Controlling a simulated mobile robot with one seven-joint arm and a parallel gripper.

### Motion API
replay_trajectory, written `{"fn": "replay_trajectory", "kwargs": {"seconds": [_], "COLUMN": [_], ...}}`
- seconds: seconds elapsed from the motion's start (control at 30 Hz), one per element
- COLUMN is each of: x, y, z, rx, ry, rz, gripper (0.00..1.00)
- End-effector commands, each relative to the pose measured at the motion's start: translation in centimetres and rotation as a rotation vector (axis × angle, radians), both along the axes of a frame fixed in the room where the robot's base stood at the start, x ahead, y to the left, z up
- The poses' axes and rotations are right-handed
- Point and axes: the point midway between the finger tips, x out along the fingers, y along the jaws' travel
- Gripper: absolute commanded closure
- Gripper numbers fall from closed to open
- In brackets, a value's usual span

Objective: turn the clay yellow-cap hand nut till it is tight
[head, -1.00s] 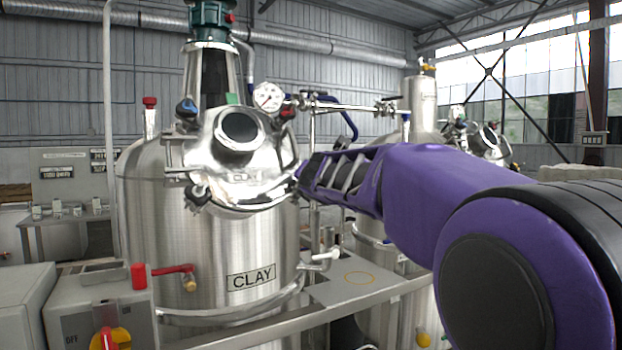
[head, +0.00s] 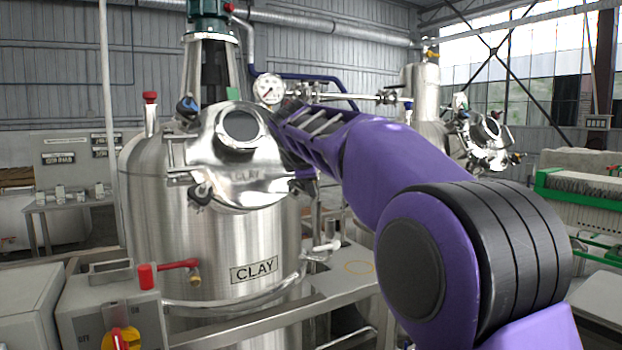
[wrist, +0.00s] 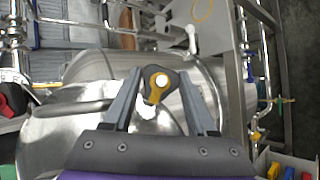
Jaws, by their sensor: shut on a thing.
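The clay tank (head: 205,250), a steel vessel with a CLAY label, stands left of centre in the head view. Its domed lid (head: 240,175) has a round sight glass. The yellow-cap hand nut (wrist: 157,84), dark grey with a yellow part and a pale centre, shows in the wrist view. My gripper (wrist: 160,80) is shut on this nut, with one grey finger on each side. In the head view my purple arm reaches to the lid's right side, and the gripper and nut are hidden there. How tight the nut is cannot be seen.
A pressure gauge (head: 269,88) and pipes stand close behind the lid. A control box (head: 110,310) with a red and yellow switch is at front left. A second tank (head: 424,105) stands behind my arm. A steel platform (head: 345,275) runs right of the clay tank.

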Motion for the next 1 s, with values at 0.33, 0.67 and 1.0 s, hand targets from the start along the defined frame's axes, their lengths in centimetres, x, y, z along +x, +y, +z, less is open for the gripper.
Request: {"fn": "replay_trajectory", "kwargs": {"seconds": [0.33, 0.67, 1.0], "x": [0.10, 0.09, 0.09], "y": [-0.05, -0.08, -0.10], "z": [0.05, 0.00, -0.01], "rx": [0.110, 0.134, 0.132], "ry": [0.073, 0.090, 0.090], "rz": [-0.084, -0.102, -0.102], "gripper": [0.98, 0.98, 0.30]}}
